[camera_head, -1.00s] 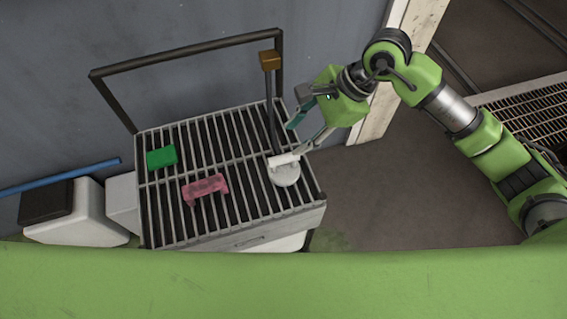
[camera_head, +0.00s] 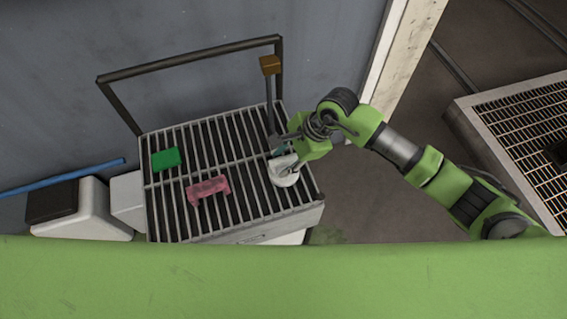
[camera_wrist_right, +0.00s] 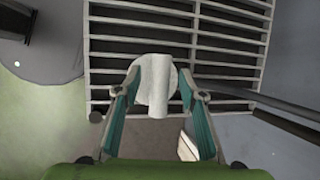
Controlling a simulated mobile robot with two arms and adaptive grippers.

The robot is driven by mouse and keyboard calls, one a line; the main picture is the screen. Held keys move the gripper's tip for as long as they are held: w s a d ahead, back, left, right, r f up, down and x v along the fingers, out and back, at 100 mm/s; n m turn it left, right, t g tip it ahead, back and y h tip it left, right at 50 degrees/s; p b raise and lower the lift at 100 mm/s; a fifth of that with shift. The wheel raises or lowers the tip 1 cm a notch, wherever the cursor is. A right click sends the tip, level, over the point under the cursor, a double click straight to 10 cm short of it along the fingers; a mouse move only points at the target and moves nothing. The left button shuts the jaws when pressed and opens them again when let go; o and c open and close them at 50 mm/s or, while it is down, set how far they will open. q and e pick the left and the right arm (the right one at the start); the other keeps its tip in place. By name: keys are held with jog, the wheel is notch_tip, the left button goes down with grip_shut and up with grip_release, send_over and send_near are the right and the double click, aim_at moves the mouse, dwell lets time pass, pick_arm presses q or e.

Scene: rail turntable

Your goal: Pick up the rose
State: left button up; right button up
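A white piece with a round flat head and a short tube, which looks like the rose (camera_head: 285,178), lies on the slatted cart top (camera_head: 235,205) near its right edge. It also shows in the right wrist view (camera_wrist_right: 159,84), with the tube lying across the disc. My right gripper (camera_head: 282,152) is just above it. In the right wrist view the two teal fingers (camera_wrist_right: 161,75) are spread, one on each side of the piece, with gaps between. Whether they are level with it I cannot tell. My left gripper is not in view.
A pink block (camera_head: 208,188) and a green block (camera_head: 166,159) lie on the slats to the left. A dark upright rod with a brown block on top (camera_head: 270,64) stands close behind the gripper. A dark rail (camera_head: 190,59) runs along the back.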

jog(key=shift+w+a+f, duration=0.1)
jog(key=shift+a+f, duration=0.15)
jog(key=shift+f, duration=0.35)
grip_shut()
jog(key=shift+r, duration=0.15)
